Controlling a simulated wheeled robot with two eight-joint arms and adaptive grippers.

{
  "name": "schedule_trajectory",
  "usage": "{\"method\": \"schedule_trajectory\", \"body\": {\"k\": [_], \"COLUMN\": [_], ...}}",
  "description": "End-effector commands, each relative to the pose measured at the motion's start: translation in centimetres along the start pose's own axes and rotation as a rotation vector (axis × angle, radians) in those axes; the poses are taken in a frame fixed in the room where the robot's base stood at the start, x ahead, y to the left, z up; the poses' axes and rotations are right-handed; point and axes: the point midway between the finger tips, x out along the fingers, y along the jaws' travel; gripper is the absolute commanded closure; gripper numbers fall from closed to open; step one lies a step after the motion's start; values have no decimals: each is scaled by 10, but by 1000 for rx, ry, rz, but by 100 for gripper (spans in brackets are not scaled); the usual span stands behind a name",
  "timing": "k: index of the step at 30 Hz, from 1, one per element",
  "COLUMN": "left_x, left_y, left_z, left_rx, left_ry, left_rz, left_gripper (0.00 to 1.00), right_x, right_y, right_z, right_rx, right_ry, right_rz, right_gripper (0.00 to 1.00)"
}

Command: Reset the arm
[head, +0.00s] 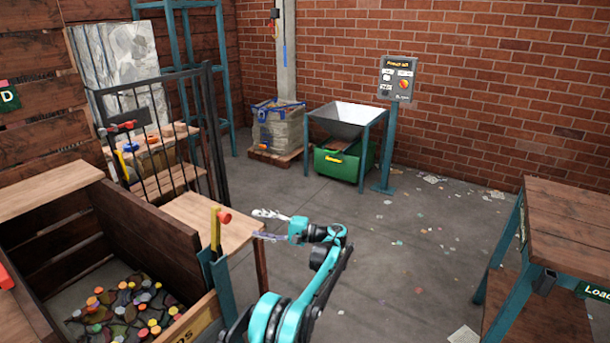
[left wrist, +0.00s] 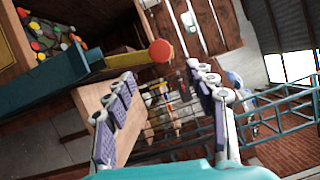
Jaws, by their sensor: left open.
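My left arm (head: 293,315) is teal and black and rises from the bottom middle of the head view. Its gripper (head: 262,224) points left, by the right edge of a small wooden table (head: 205,217). The two fingers are spread apart with nothing between them. In the left wrist view the open fingers of the gripper (left wrist: 162,75) frame the table and a lever with a red knob (left wrist: 160,51) beyond them. The lever's red knob (head: 224,217) stands just left of the gripper in the head view. My right gripper is not in view.
A wooden bin (head: 118,220) with several colored caps is at the left. A metal hopper (head: 348,116) over a green crate (head: 340,170) and a control panel (head: 397,78) stand at the back. A wooden bench (head: 570,215) is at the right. The middle floor is open.

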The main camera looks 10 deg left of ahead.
Motion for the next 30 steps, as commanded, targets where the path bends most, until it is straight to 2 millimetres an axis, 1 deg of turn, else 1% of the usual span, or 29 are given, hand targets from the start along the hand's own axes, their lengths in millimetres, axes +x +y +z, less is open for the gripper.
{"method": "schedule_trajectory", "body": {"k": [4, 8, 11, 12, 14, 17, 18, 20, 23, 24, 26, 27, 29, 30], "left_x": [10, 23, 31, 33, 35, 35, 34, 30, 22, 18, 11, 6, -4, -10], "left_y": [-15, -36, -48, -52, -56, -60, -60, -59, -55, -52, -47, -42, -34, -29], "left_z": [5, 19, 39, 48, 63, 92, 105, 124, 160, 175, 197, 212, 235, 250], "left_rx": [4, 4, -5, -10, -21, -47, -59, -78, -119, -137, -167, -187, -221, -245], "left_ry": [35, 103, 163, 185, 220, 275, 296, 327, 376, 394, 421, 437, 462, 477], "left_rz": [61, 181, 292, 337, 403, 515, 559, 627, 739, 785, 852, 897, 964, 1008], "left_gripper": [44, 44, 44, 44, 44, 44, 44, 44, 44, 44, 44, 44, 44, 44], "right_x": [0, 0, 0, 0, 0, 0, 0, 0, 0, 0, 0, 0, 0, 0], "right_y": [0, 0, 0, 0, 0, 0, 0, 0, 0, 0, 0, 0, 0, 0], "right_z": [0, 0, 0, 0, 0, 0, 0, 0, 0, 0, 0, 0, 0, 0], "right_rx": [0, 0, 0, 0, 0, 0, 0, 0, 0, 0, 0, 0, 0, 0], "right_ry": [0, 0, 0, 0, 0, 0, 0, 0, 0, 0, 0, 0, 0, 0], "right_rz": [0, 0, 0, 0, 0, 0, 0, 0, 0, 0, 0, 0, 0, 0], "right_gripper": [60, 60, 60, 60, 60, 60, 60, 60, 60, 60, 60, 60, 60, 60]}}
